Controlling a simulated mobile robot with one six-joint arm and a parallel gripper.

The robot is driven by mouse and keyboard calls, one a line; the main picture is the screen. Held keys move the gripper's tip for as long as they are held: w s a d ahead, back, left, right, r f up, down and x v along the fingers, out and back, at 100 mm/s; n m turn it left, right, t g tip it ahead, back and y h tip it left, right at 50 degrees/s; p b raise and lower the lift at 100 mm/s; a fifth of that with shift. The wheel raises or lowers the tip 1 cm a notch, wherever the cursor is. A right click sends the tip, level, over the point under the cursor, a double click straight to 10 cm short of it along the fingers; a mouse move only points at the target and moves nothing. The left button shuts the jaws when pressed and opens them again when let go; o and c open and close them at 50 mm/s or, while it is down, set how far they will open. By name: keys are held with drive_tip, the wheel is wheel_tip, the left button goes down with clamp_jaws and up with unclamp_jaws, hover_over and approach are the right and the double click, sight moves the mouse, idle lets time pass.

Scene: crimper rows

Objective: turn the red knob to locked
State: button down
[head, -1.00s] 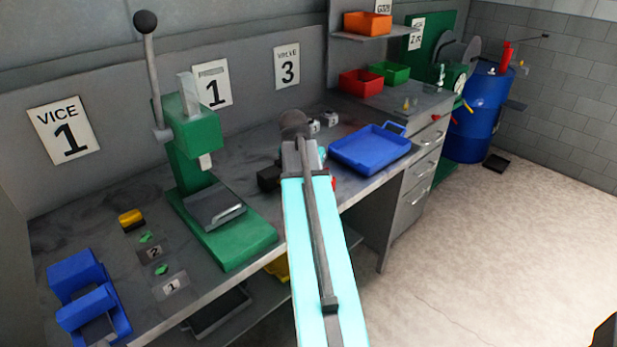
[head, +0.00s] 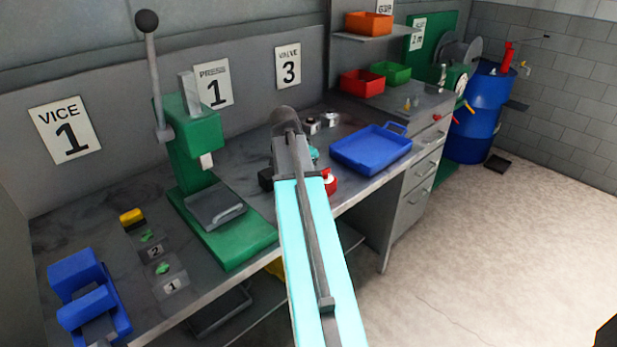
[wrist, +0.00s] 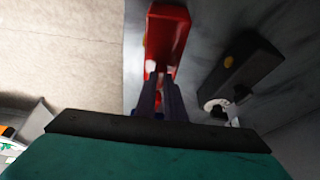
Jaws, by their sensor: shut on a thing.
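The red knob (wrist: 168,38) is in the upper middle of the wrist view, a long red bar with its near end at my fingertips. My gripper (wrist: 162,84) is shut on that near end, with a finger on each side. In the head view part of the red knob (head: 330,182) shows just right of my arm, near the bench's front edge. My arm hides the gripper and most of the knob's fixture there. No locked marking can be read in either view.
A dark block with a yellow spot (wrist: 243,70) stands beside the knob in the wrist view. In the head view a blue tray (head: 370,150) lies right of my arm and a green press (head: 190,150) stands left.

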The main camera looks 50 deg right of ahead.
drive_tip(key=c, duration=1.8)
unclamp_jaws()
drive_tip(key=shift+c, duration=0.2)
drive_tip(key=shift+r, duration=0.15)
drive_tip(key=b+v, duration=0.2)
drive_tip(key=v, duration=1.1)
drive_tip(key=shift+r+b, duration=0.25)
drive_tip(key=shift+b, duration=0.1)
drive_tip(key=shift+s+a, duration=0.1)
drive_tip(key=shift+s, duration=0.05)
